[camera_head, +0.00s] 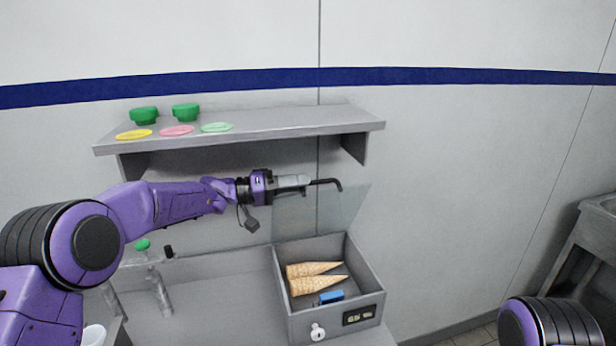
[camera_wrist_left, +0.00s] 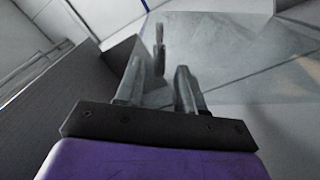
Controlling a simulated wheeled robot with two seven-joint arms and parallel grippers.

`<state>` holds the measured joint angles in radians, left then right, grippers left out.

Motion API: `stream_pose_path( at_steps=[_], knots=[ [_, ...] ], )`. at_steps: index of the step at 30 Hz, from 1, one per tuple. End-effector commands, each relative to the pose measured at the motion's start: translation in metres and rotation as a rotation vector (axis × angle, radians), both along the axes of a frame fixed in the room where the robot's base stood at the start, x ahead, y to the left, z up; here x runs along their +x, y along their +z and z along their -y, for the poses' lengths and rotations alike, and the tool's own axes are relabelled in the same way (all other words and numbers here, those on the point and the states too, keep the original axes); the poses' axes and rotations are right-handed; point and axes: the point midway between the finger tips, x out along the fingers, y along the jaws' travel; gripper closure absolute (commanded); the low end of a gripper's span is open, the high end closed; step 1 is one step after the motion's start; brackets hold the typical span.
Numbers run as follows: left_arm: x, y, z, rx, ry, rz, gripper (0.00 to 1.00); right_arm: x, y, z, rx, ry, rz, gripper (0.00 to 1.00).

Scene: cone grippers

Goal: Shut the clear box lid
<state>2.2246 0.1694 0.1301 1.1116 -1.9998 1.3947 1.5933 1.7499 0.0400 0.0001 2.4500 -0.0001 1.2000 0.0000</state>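The grey box (camera_head: 367,262) stands on the counter with its clear lid (camera_head: 345,210) raised at the back, leaning upright near the wall. The lid also shows as a translucent pane in the left wrist view (camera_wrist_left: 235,50). A dark bent bar (camera_head: 328,182), which looks like a handle, is at the lid's top edge. My left gripper (camera_head: 306,182) is at this edge, pointing right. Its fingers are apart in the left wrist view (camera_wrist_left: 159,72), with a grey rod (camera_wrist_left: 159,48) just beyond and between the tips. Contact cannot be told. My right gripper is out of view.
Two cones (camera_head: 318,285) and a blue block (camera_head: 331,297) lie inside the box. A shelf (camera_head: 260,124) above holds green tubs (camera_head: 185,112) and coloured discs (camera_head: 176,131). A tap-like fixture (camera_head: 158,290) stands left of the box. A metal unit (camera_head: 590,240) is at right.

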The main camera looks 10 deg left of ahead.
Motion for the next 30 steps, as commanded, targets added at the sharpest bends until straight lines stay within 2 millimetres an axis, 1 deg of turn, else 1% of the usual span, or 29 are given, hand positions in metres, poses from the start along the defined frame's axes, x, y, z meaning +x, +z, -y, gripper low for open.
stream_pose_path(
  at_steps=[1, 3, 6, 15, 17, 18, 19, 22, 23, 27, 30],
  knots=[
    [0.004, 0.003, 0.009, -0.001, 0.001, -0.001, 0.62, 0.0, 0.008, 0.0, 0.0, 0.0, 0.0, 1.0],
    [0.008, 0.002, 0.018, 0.0, 0.001, -0.001, 0.62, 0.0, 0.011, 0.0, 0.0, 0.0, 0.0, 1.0],
    [0.012, 0.001, 0.027, -0.001, 0.003, -0.001, 0.62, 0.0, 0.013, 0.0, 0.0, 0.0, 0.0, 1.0],
    [0.013, 0.0, 0.029, -0.001, 0.006, 0.0, 0.62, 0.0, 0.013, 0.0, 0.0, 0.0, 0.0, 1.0],
    [0.013, 0.0, 0.029, -0.001, 0.006, 0.0, 0.81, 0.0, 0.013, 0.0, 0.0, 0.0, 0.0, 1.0],
    [0.013, 0.0, 0.029, -0.001, 0.006, 0.0, 0.94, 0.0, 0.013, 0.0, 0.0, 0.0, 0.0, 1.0],
    [0.013, -0.001, 0.029, 0.0, 0.006, 0.0, 1.0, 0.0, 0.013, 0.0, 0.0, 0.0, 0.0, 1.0],
    [0.013, -0.001, 0.028, 0.0, 0.006, 0.0, 1.0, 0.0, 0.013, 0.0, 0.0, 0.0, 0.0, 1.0],
    [0.013, -0.001, 0.024, 0.0, 0.008, 0.0, 1.0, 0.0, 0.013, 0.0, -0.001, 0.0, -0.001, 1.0],
    [0.011, -0.002, 0.027, 0.0, 0.007, -0.001, 1.0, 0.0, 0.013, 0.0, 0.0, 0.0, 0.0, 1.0],
    [0.006, -0.003, 0.03, 0.0, 0.008, -0.001, 1.0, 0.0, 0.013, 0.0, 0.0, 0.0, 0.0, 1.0]
  ],
)
